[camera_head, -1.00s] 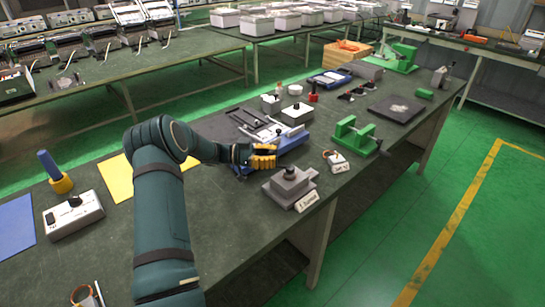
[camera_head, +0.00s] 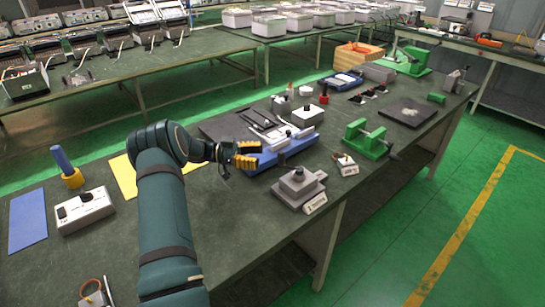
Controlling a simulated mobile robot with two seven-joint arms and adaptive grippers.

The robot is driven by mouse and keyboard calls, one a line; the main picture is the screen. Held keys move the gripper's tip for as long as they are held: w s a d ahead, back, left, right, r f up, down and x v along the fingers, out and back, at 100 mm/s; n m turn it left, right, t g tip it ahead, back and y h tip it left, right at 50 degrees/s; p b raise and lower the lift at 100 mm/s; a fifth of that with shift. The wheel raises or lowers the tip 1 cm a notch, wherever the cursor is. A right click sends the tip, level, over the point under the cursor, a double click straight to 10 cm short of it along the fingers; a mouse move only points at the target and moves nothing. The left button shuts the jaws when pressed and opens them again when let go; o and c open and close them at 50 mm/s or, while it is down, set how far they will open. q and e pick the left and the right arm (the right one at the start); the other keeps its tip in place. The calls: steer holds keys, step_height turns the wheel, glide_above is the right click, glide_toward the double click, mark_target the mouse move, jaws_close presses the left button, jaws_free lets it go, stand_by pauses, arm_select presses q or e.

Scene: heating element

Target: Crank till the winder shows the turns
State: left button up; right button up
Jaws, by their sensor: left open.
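A green winder-like fixture (camera_head: 365,138) with two uprights and a thin rod between them stands on the near bench, toward its right edge. A dark crank-like part (camera_head: 393,155) shows at its right end. A small white labelled box (camera_head: 345,164) sits in front of it; its reading is too small to tell. My right gripper is not in view.
A grey stepped block (camera_head: 299,186) with a black knob and a label stands near the bench's front edge. A white control box (camera_head: 85,210), blue mat (camera_head: 27,222) and yellow sheet (camera_head: 122,177) lie at left.

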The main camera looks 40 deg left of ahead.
arm_select(q)
steer(key=shift+v, duration=2.05)
